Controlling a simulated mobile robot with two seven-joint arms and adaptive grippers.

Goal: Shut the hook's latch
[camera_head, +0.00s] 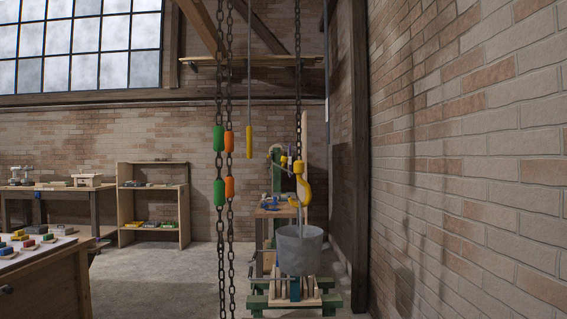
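A yellow hook (306,190) hangs from a dark chain (298,90) right of the picture's middle. A grey metal bucket (299,250) is below the hook, and a thin upright piece runs between them. A small pale piece shows at the hook's mouth; it is too small to tell whether it is the latch, or whether the latch is open or shut. Neither of my grippers is in view.
Two hanging chains with green (219,192) and orange (229,187) sleeves are left of the hook. A yellow-ended rod (249,142) hangs between. A green-framed wooden stand (256,300) is beneath the bucket. A workbench (60,262) is left, a brick wall (470,150) right.

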